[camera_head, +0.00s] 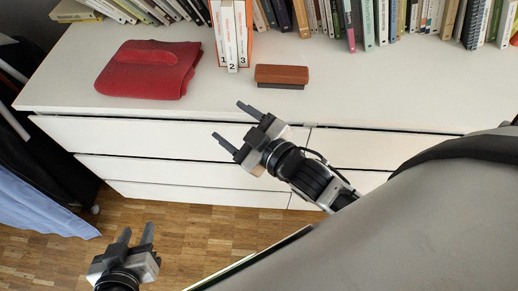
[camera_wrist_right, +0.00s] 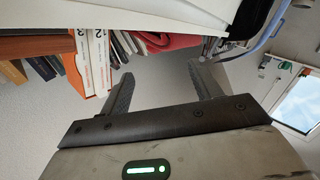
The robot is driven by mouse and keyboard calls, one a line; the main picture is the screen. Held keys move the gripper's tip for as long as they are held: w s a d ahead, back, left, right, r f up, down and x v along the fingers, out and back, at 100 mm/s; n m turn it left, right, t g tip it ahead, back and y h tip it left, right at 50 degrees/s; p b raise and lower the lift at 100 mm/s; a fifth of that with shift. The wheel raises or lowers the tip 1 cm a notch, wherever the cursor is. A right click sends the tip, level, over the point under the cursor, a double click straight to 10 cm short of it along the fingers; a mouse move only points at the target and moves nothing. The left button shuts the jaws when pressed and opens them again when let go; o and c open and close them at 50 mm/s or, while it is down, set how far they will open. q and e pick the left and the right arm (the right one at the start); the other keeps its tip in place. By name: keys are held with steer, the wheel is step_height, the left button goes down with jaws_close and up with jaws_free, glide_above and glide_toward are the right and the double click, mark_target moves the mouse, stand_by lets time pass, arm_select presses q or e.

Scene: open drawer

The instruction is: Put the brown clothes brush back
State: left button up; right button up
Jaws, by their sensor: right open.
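The brown clothes brush (camera_head: 281,74) lies on the white dresser top in the head view, just right of the numbered books. A brown strip that looks like the brush (camera_wrist_right: 35,47) shows at the left of the right wrist view. My right gripper (camera_head: 227,119) is open and empty, in front of the dresser's front edge, below and left of the brush in the picture and apart from it. Its two spread fingers also show in the right wrist view (camera_wrist_right: 160,85). My left gripper (camera_head: 136,233) is open and empty, low over the wooden floor, far from the brush.
A folded red cloth (camera_head: 150,68) lies at the left of the dresser top (camera_head: 360,100). The dresser drawers (camera_head: 190,172) look shut. The dresser top right of the brush is clear.

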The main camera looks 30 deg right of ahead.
steer(key=s+f+m+g+h, duration=0.1)
steer(key=s+f+m+g, duration=0.4)
steer(key=s+f, duration=0.4)
steer(key=shift+d+m+h, duration=0.35)
steer(key=shift+m+h, duration=0.05)
steer(key=shift+w, duration=0.1)
